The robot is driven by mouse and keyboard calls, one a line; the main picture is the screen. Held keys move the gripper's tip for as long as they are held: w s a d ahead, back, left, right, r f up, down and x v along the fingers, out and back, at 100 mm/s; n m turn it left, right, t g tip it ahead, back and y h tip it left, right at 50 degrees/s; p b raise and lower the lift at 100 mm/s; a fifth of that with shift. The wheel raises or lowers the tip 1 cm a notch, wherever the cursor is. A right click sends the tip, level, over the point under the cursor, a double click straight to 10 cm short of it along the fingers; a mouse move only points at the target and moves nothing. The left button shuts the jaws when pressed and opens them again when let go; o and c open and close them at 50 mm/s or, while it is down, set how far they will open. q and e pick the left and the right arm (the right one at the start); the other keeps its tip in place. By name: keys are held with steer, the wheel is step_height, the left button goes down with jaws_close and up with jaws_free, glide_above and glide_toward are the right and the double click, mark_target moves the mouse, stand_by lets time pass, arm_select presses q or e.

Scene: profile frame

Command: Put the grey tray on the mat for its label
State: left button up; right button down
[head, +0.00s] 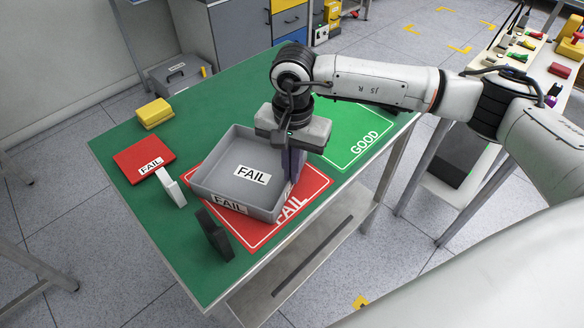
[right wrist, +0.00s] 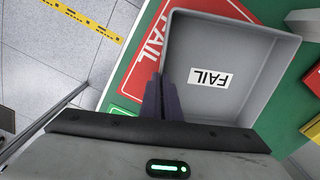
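The grey tray (head: 225,180) carries FAIL labels on its floor and front wall. It is over the red FAIL mat (head: 305,190), turned relative to it, with its left part beyond the mat's edge. I cannot tell whether it touches the mat. My right gripper (head: 292,165) is at the tray's right wall, pointing down. In the right wrist view its fingers (right wrist: 162,98) are close together around the wall of the tray (right wrist: 250,75). The green GOOD mat (head: 355,140) lies behind and to the right. My left gripper is not in view.
On the green table (head: 150,225) are a red FAIL block (head: 138,155), a yellow block (head: 154,113), a white piece (head: 170,187) and a black piece (head: 214,237) close to the tray. A grey case (head: 180,75) is behind the table.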

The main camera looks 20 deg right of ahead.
steer(key=c, duration=2)
jaws_free()
steer(key=shift+f, duration=0.1)
step_height(320, 180, up, 12)
steer(key=b, duration=0.1)
steer(key=shift+s, duration=0.1)
